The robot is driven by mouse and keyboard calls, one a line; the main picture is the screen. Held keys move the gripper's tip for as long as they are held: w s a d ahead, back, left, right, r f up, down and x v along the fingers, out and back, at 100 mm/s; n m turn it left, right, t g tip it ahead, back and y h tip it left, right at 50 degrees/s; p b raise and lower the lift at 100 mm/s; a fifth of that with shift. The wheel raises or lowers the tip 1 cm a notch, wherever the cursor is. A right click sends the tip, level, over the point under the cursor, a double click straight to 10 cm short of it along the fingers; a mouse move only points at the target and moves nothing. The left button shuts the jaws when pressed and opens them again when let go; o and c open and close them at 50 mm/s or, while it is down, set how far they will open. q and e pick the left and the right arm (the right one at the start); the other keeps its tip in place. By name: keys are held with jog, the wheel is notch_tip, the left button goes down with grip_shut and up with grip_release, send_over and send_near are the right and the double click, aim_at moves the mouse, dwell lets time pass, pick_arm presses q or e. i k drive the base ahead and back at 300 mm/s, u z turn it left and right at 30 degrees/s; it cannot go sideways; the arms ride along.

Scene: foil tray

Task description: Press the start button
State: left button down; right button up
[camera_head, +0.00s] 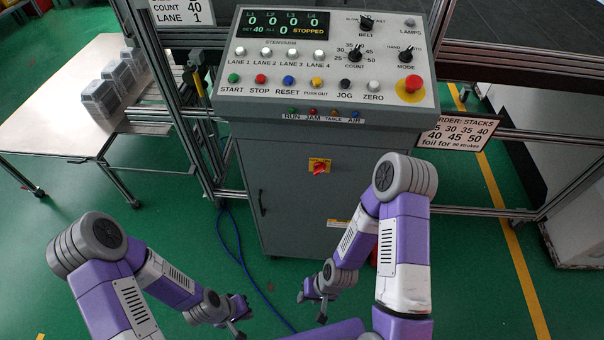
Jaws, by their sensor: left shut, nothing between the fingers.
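The green start button (233,78) is at the left end of the lower button row on the grey control panel (300,98), with the label START under it. A red stop button (260,78) is right beside it. The display (287,25) reads STOPPED. My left gripper (240,318) is shut and empty, low in front of the cabinet and well below the panel. My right gripper (311,308) is also low, to the right of the left one. Its fingers are small and dark, and I cannot tell whether they are open. Neither gripper touches the panel.
A blue reset button (288,81) and a red emergency stop (411,87) are on the same panel. A metal table (50,112) with foil tray stacks (101,97) stands at the left. Frame posts flank the cabinet (290,190). The green floor in front is clear except for a blue cable (243,262).

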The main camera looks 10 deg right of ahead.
aim_at(233, 77)
jog(key=u, duration=2.65)
jog(key=k, duration=2.4)
jog(key=z, duration=0.95)
jog(key=i, duration=0.25)
jog(key=z, duration=0.35)
